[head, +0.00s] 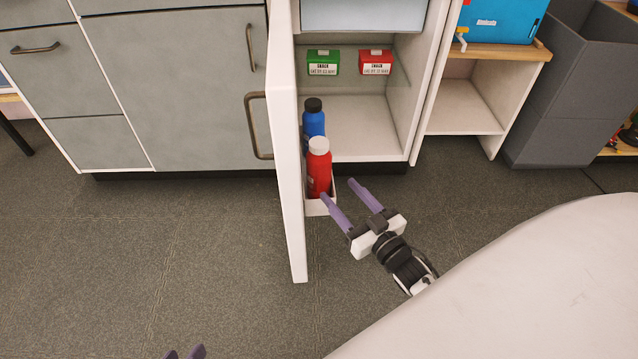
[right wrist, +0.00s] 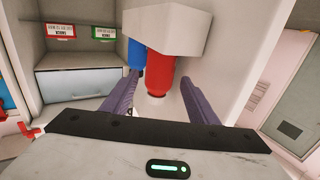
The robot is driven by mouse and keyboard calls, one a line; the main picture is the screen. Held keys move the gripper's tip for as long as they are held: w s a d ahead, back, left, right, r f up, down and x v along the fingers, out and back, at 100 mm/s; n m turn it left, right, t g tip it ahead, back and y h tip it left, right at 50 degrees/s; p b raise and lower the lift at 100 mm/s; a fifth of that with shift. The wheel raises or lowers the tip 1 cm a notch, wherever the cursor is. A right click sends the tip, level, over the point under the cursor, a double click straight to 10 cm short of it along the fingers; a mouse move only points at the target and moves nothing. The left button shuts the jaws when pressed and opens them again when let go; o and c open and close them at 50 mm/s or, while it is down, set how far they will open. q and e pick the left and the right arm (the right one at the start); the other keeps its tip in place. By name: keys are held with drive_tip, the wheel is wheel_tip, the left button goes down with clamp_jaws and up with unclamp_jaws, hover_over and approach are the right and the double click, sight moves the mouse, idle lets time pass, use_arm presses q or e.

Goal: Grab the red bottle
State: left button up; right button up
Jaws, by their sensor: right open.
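The red bottle (head: 319,172) with a pale cap stands upright in a white bin (head: 316,209) on the inside of the open fridge door. My right gripper (head: 338,189) is open and empty, with its purple fingers pointing toward the bottle's lower part. In the right wrist view, the red bottle (right wrist: 160,72) shows beyond and between the open fingers of the right gripper (right wrist: 160,88), and the bin (right wrist: 165,28) covers part of it. I cannot tell whether they touch. Only the purple fingertips of my left gripper (head: 184,353) show at the bottom edge.
A blue bottle (head: 313,118) with a dark cap stands just behind the red one. The open door (head: 287,150) borders the left side. A green box (head: 323,62) and a red box (head: 375,62) sit inside the fridge. Open floor (head: 220,240) lies in front.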

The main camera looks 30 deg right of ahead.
sight(326, 175)
drive_tip(key=w+b, duration=0.3)
drive_tip(key=w, duration=0.4)
drive_tip(key=shift+w, duration=0.4)
use_arm(q)
drive_tip(key=r, duration=0.1)
drive_tip(key=d, duration=0.1)
drive_tip(key=r+t+h, duration=0.1)
drive_tip(key=shift+w+d+r, duration=0.25)
drive_tip(key=shift+d+r, duration=0.1)
use_arm(e)
drive_tip(key=shift+c, duration=0.5)
drive_tip(key=c, duration=0.7)
drive_tip(key=shift+r, duration=0.15)
drive_tip(key=shift+c, duration=1.2)
drive_tip(key=shift+r, duration=0.1)
